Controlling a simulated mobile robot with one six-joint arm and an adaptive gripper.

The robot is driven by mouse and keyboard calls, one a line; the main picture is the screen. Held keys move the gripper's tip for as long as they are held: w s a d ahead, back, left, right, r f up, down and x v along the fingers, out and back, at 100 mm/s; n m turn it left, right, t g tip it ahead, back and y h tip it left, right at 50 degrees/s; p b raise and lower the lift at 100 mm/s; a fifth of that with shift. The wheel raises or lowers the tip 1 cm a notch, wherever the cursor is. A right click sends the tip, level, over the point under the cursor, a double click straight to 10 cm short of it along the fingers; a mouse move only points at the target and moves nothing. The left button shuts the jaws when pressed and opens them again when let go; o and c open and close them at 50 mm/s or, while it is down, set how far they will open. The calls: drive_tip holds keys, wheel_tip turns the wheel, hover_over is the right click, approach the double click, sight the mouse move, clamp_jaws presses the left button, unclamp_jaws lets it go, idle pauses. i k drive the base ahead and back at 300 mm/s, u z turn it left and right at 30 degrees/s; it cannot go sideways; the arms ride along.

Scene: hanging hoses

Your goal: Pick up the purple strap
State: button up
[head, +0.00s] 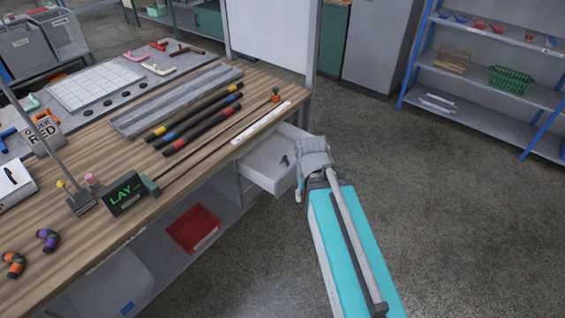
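A small curved dark piece with purple on it (47,240) lies on the near left of the wooden workbench (110,228). It is the only clearly purple and dark item I see, and I cannot tell whether it is a strap. My gripper (301,188) is at the far end of my arm, beside the open drawer at the bench's right end. It is well to the right of the purple piece. Its fingers are small and partly hidden by my arm, so I cannot tell whether it is open or shut.
A similar orange and green piece (14,264) lies left of the purple one. A LAY sign (125,194) stands behind them. Banded black rods (203,124) lie farther back. The open drawer (268,170) juts out. A red bin (193,229) sits below. Floor at right is clear.

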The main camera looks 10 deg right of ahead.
sight(285, 160)
drive_tip(key=k, duration=1.35)
drive_tip(key=u, duration=0.6)
drive_tip(key=i, duration=1.7)
drive_tip(key=z, duration=0.55)
drive_tip(key=i, duration=0.55)
drive_tip(key=z, duration=0.4)
